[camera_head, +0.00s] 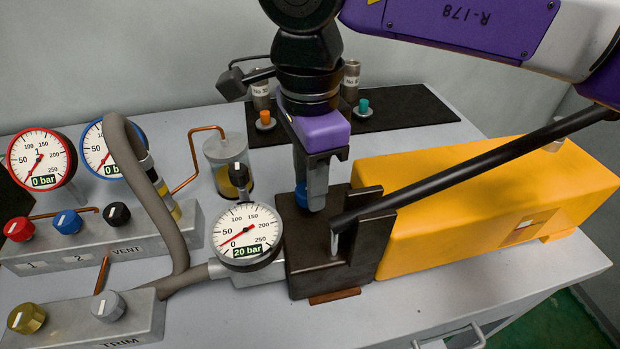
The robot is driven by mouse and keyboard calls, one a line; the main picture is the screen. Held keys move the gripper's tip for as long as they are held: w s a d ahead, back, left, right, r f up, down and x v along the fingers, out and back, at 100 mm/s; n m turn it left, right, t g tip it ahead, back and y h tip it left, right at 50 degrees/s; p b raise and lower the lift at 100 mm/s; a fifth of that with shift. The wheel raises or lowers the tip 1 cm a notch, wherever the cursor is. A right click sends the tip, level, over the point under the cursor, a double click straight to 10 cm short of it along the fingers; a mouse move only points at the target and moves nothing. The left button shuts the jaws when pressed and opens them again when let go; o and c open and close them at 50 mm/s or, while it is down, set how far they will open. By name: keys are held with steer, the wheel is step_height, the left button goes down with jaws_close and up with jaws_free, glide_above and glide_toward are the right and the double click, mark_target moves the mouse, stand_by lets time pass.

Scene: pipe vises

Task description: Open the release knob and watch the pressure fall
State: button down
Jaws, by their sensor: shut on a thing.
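The yellow hand pump (480,200) lies at the right with its dark head block (315,245) at its left end and a long black lever (480,165) above it. My gripper (312,198) points down onto the top of the head block and is shut on the release knob there. Blue shows at the fingertips; I cannot tell whether this is knob or finger pad, and the knob is largely hidden. The pump gauge (247,236) reads 20 bar. The red-rimmed gauge (41,160) and the blue-rimmed gauge (97,150) each read 0 bar.
A valve block (100,245) marked VENT has red, blue and black knobs. A TRIM block (95,325) has brass and grey knobs. A thick grey hose (150,190) arches beside a clear reservoir (228,165). Fittings stand on a black mat (410,108) behind my gripper.

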steer(key=shift+n, duration=0.5)
steer(key=c, duration=1)
jaws_free()
step_height(320, 180, up, 8)
steer(key=shift+f+p, duration=0.1)
steer(key=shift+p, duration=0.25)
